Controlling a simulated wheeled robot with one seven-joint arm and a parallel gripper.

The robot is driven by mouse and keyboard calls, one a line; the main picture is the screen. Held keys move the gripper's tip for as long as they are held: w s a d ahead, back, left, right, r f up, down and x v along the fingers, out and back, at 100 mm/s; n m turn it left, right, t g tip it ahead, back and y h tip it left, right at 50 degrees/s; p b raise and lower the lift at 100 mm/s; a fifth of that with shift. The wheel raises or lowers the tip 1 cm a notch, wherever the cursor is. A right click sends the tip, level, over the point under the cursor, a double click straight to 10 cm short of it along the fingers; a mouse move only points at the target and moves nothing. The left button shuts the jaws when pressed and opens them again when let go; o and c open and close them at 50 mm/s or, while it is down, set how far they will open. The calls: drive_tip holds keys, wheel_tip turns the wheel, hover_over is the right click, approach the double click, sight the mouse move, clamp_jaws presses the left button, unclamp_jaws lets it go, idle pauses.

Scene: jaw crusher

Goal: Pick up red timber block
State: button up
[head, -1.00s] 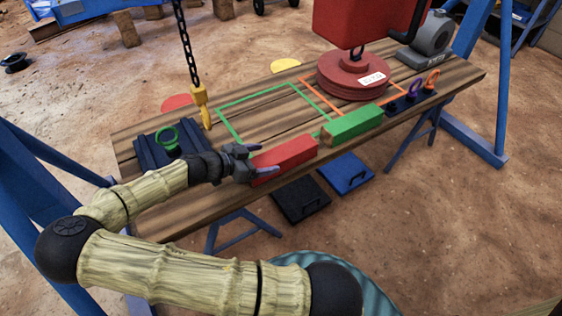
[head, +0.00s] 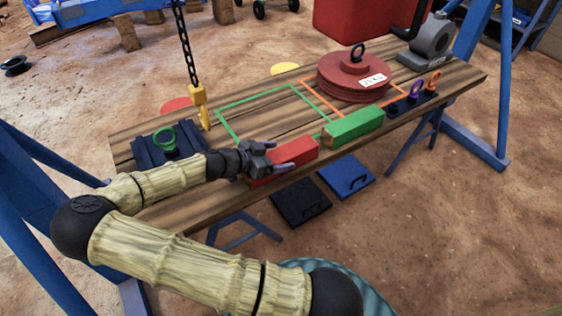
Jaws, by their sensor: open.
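The red timber block (head: 297,152) lies on the wooden bench, near its front edge and left of the green block (head: 353,125). My gripper (head: 281,158) is open at the left part of the red block, with its fingers over or around that end. The gripper hides part of the block's left end. I cannot tell whether the fingers touch it.
A chain with a yellow hook (head: 200,105) hangs behind my gripper. A dark ribbed part with a green ring (head: 164,139) sits at the left. A round red weight (head: 352,78) stands behind the green block. Green outlined bench space (head: 262,118) is clear.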

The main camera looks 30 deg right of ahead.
sight(277, 156)
drive_tip(key=shift+c, duration=0.2)
drive_tip(key=c, duration=1.3)
drive_tip(key=shift+c, duration=0.2)
drive_tip(key=shift+r, duration=0.15)
wheel_tip(277, 156, up, 10)
drive_tip(key=p, duration=0.3)
drive_tip(key=shift+p, duration=0.3)
